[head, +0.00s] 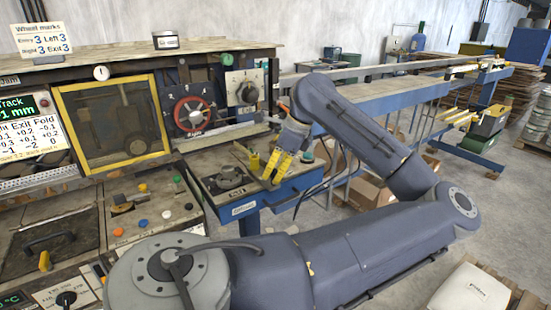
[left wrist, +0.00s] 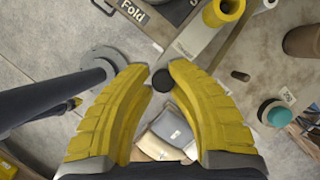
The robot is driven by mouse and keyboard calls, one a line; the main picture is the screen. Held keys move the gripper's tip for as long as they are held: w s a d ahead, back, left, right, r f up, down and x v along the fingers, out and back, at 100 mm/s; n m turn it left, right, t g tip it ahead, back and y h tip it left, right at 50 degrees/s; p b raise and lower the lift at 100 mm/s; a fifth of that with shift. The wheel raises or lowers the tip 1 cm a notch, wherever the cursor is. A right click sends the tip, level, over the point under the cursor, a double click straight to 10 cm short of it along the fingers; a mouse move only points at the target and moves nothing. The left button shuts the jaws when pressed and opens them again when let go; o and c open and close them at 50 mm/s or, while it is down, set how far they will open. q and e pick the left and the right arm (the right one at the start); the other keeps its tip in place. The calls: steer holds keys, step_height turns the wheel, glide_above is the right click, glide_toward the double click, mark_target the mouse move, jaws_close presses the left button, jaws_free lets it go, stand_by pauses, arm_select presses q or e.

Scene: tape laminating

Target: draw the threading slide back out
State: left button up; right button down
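My left gripper (head: 276,178) points down over the blue-edged table (head: 243,209) in the head view, its yellow fingers low near the table's right part. In the left wrist view the gripper (left wrist: 162,76) has its fingertips on either side of a round black knob (left wrist: 163,81). The tips appear to touch it, so the gripper looks shut on the knob. A pale strip (left wrist: 200,38) lettered "Threading" runs away from the knob to the upper right; it seems to be the threading slide. The fingers hide the knob in the head view. My right gripper is not in view.
A yellow cylinder (head: 254,163) stands close to the left gripper; it also shows in the left wrist view (left wrist: 222,12). A teal-topped button (left wrist: 275,113) lies right of the fingers. The control bench with a yellow-framed window (head: 118,78) stands left. Cardboard boxes (head: 371,192) sit on the floor.

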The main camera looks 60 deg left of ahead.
arm_select(q)
steer(key=shift+o, duration=1)
steer(key=shift+d, duration=0.1)
steer(key=o, duration=0.4)
steer(key=v, duration=1.2)
steer(key=shift+s, duration=0.1)
